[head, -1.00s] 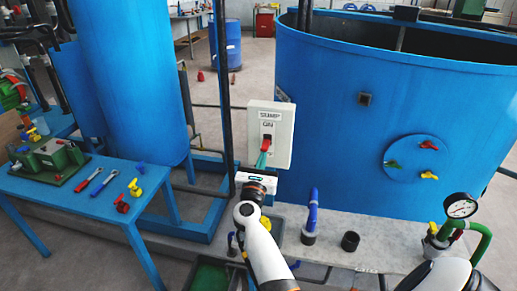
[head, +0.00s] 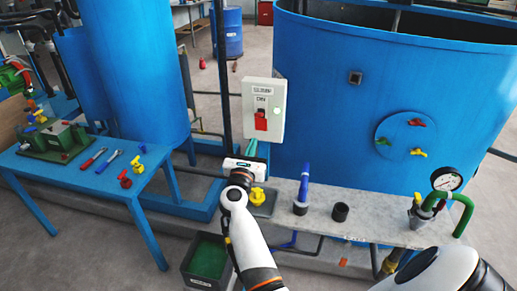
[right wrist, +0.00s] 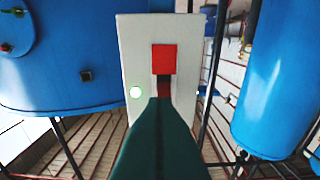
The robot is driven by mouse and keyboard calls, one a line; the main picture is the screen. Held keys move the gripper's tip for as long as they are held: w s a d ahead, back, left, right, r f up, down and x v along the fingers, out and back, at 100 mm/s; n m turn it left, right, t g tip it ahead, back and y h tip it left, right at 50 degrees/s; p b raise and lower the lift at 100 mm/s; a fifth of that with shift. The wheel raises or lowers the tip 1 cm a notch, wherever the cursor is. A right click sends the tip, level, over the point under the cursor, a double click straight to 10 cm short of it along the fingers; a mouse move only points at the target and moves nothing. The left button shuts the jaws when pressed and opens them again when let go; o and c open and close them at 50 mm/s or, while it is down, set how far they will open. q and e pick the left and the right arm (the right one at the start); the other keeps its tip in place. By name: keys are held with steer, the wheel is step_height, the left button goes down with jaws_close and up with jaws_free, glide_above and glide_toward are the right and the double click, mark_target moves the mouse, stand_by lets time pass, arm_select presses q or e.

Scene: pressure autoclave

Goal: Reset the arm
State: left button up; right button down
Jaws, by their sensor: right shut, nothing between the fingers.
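A white switch box (head: 264,88) with an "ON" label stands in front of the big blue tank. Its red switch (head: 261,121) is in the middle of the box, and a pale lamp (head: 277,111) glows beside it. In the right wrist view the red switch (right wrist: 164,58) and the glowing lamp (right wrist: 136,92) are seen close up. My right gripper (head: 252,148) is just below and in front of the box, its green fingers shut and empty. In the right wrist view the fingers (right wrist: 160,105) cover the box's lower part. My left gripper is not in view.
A blue table (head: 90,187) with tools stands at the left. A bench (head: 385,225) with a blue-handled valve (head: 304,185) and a pressure gauge (head: 446,179) runs along the right. A yellow knob (head: 257,196) is near my right wrist, and a dark bin (head: 207,262) is below.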

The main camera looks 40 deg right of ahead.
steer(key=a+f+n+t+y, duration=0.2)
steer(key=a+f+n+y, duration=0.2)
steer(key=f+n, duration=0.5)
steer(key=a+f+n+t+y, duration=0.1)
steer(key=a+f+n+y, duration=0.35)
steer(key=f+n, duration=0.4)
steer(key=s+a+f+n+g+y, duration=0.2)
steer(key=s+a+f+n+y, duration=0.15)
steer(key=s+f+n, duration=0.55)
steer(key=s+a+f+n+g+y, duration=0.2)
steer(key=a+f+n, duration=0.3)
steer(key=f, duration=0.8)
steer(key=s+f+n+g+y, duration=0.1)
steer(key=s+f+n+g, duration=0.2)
steer(key=s+f+n, duration=0.5)
steer(key=s+f+n+g+y, duration=0.1)
steer(key=s+f+n+g, duration=0.15)
steer(key=s+f, duration=0.75)
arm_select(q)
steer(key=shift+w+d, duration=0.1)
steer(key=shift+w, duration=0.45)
arm_select(e)
steer(key=s+d+f+n+g+h, duration=0.1)
steer(key=s+n+g, duration=0.4)
steer(key=s, duration=1.7)
steer(key=shift+s+d+f+n, duration=0.15)
steer(key=shift+d+f+n, duration=0.15)
steer(key=shift+d+n, duration=0.45)
